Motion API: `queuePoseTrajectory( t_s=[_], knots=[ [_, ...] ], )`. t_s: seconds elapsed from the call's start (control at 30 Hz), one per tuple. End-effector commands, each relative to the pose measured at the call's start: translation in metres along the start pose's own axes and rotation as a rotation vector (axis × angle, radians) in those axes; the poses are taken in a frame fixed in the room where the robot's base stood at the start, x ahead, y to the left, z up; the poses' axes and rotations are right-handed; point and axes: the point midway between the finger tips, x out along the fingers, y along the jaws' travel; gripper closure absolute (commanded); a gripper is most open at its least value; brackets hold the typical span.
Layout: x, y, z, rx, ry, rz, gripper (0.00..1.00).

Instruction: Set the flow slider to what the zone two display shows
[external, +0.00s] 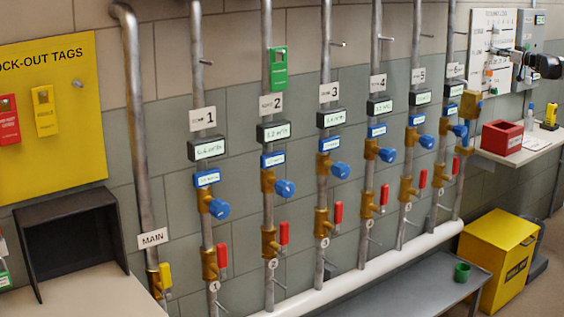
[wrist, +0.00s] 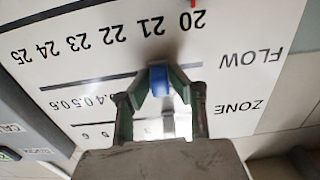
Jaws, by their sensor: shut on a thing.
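The zone two display (external: 273,131) is a dark box with a lit screen on the second pipe, under the ZONE 2 sign (external: 270,103). Its digits are too small to read surely. The white flow panel (external: 490,52) is at the far right. In the wrist view the panel (wrist: 90,75) appears upside down, with a FLOW label (wrist: 250,57), a dark slot and rows of numbers. My gripper (wrist: 160,92) is shut on the blue flow slider knob (wrist: 157,80) at the slot's right part. The fingers hide its exact setting. My gripper also shows at the panel (external: 517,55).
A grey box (wrist: 25,125) with buttons adjoins the panel. A shelf (external: 520,150) below the panel carries a red box (external: 502,137) and a yellow device (external: 550,117). Several pipes with blue knobs and red levers line the wall to the left.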

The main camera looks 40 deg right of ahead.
Motion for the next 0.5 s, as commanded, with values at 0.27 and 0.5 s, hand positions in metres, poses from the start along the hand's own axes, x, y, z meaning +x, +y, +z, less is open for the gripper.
queuePoseTrajectory(
  t_s=[0.27,0.5],
  knots=[
    [-0.0008,0.0009,0.0001,-0.001,0.0,0.001,0.65],
    [-0.0029,0.001,-0.0002,-0.001,0.0,0.001,0.65]
  ],
)
